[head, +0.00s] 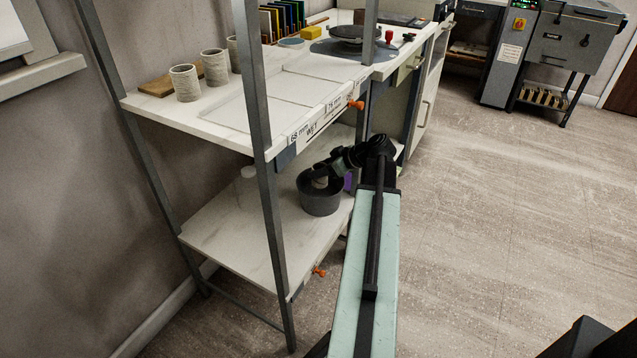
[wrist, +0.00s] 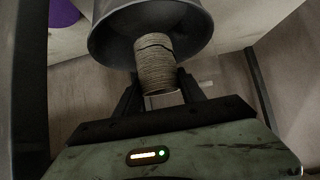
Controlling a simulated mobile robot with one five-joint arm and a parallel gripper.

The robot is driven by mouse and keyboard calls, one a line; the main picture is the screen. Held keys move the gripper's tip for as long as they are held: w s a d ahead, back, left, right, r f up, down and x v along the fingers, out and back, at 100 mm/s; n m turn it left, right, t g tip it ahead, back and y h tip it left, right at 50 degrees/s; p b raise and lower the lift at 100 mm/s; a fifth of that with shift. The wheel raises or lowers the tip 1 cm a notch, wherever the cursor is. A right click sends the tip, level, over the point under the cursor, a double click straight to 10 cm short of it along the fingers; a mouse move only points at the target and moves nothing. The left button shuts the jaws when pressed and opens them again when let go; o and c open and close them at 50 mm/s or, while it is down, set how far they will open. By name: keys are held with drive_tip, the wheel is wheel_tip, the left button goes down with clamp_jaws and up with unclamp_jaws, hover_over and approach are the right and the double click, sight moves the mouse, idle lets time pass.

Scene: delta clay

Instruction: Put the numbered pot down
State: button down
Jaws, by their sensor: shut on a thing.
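My gripper (wrist: 158,92) is shut on a small beige ribbed pot (wrist: 155,62) with a dark line round it. No number on it can be read. In the head view my gripper (head: 338,165) reaches in over the lower shelf (head: 230,228), and the held pot (head: 320,183) shows at the mouth of a dark grey bucket (head: 320,203). The wrist view shows the pot overlapping the bucket's opening (wrist: 110,45). I cannot tell whether the pot touches the bucket. The fingertips are partly hidden in the head view.
Several similar beige pots, one of them in front (head: 185,83), stand on the upper shelf (head: 225,118) above. A grey rack post (head: 262,150) stands left of my arm. A purple thing (head: 348,182) is beside the bucket. The lower shelf's left part is mostly clear.

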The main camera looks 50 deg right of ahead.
sight(326, 178)
drive_tip(key=shift+f+b, duration=1.75)
drive_tip(key=shift+f, duration=0.45)
drive_tip(key=c, duration=0.7)
unclamp_jaws()
drive_tip(key=shift+r, duration=0.15)
drive_tip(key=r+p, duration=0.2)
drive_tip(key=shift+s+r+p, duration=0.15)
drive_tip(key=shift+s+p, duration=0.15)
drive_tip(key=shift+s, duration=0.1)
drive_tip(key=p+v, duration=0.3)
drive_tip(key=v, duration=0.2)
drive_tip(key=p+v, duration=0.3)
drive_tip(key=v, duration=0.2)
drive_tip(key=shift+s+d, duration=0.1)
drive_tip(key=shift+s, duration=0.35)
